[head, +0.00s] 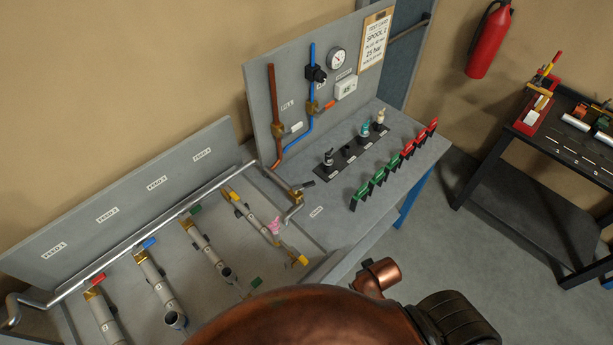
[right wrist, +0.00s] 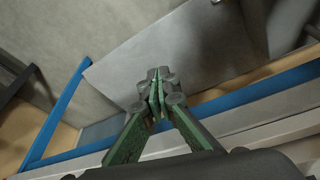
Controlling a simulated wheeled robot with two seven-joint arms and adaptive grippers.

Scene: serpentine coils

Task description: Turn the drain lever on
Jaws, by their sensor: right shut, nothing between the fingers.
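The drain lever appears to be the dark grey handle (head: 307,184) on a brass valve (head: 295,194), at the near left corner of the grey bench top. A bent grey pipe (head: 293,213) runs down from this valve, beside a small white label (head: 316,211) too small to read. My right gripper (right wrist: 158,84) is shut and empty in the right wrist view, over a grey panel and blue frame bars. The lever cannot be made out in that view. In the head view my copper-coloured arm covers the bottom middle. My left gripper is in neither view.
An upright board (head: 300,85) carries red and blue pipes and a gauge (head: 337,58). Green and red clips (head: 380,180) line the bench's right edge. Several feed pipes with coloured handles lie in the tray at left. Open floor (head: 430,240) is at right.

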